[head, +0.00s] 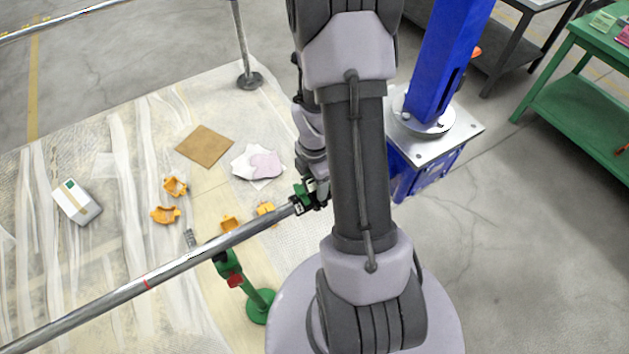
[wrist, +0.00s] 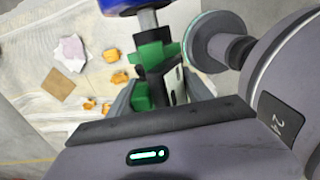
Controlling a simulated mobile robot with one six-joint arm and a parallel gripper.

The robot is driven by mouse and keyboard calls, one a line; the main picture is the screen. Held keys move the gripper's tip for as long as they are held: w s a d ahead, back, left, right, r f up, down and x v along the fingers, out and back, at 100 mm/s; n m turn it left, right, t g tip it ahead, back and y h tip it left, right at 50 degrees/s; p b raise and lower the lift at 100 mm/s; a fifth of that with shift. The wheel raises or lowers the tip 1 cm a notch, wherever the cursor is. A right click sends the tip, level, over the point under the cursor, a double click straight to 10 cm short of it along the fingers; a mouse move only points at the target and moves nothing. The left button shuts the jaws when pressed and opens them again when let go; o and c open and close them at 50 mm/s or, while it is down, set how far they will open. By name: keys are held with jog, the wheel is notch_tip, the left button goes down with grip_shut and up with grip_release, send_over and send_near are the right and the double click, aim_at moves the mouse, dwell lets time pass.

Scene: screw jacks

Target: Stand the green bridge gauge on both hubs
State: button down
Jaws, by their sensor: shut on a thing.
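My gripper (head: 316,191) is at the right end of the long steel shaft, partly hidden behind my own arm. It is shut on a green piece that looks like the bridge gauge (head: 302,194). In the wrist view the green gauge (wrist: 151,57) sits between my jaws (wrist: 166,85), with a pale and black part beside it. A grey shaft end and a blue part (wrist: 120,4) show just beyond it. I cannot make out the two hubs clearly, nor whether the gauge touches them.
A green screw jack (head: 262,303) with a red part stands under the steel shaft (head: 190,260). A blue column (head: 440,60) on a steel-plated base is to the right. Orange pieces (head: 165,214), a brown sheet (head: 205,146), rags and a box (head: 77,202) lie on the floor sheeting.

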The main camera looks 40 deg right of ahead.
jog(key=shift+f+b, duration=0.3)
jog(key=shift+f, duration=0.15)
jog(key=shift+c, duration=1.8)
grip_release()
notch_tip(320, 180, up, 17)
jog(key=p, duration=0.5)
jog(key=shift+r+p, duration=0.2)
jog(key=shift+p, duration=0.15)
jog(key=s+a+r+m+t+b, duration=0.2)
jog(key=a+m+b, duration=0.2)
jog(key=a+m, duration=0.2)
jog(key=s+a+r+m+t+y+b, duration=0.1)
jog(key=s+a+r+m+t+b, duration=0.1)
jog(key=a+m+b, duration=0.2)
jog(key=s+a+r+m+t+y+b, duration=0.1)
jog(key=s+a+m+b, duration=0.2)
jog(key=a+m, duration=0.6)
jog(key=a+b, duration=0.2)
jog(key=a, duration=0.3)
jog(key=shift+r+m+t, duration=0.4)
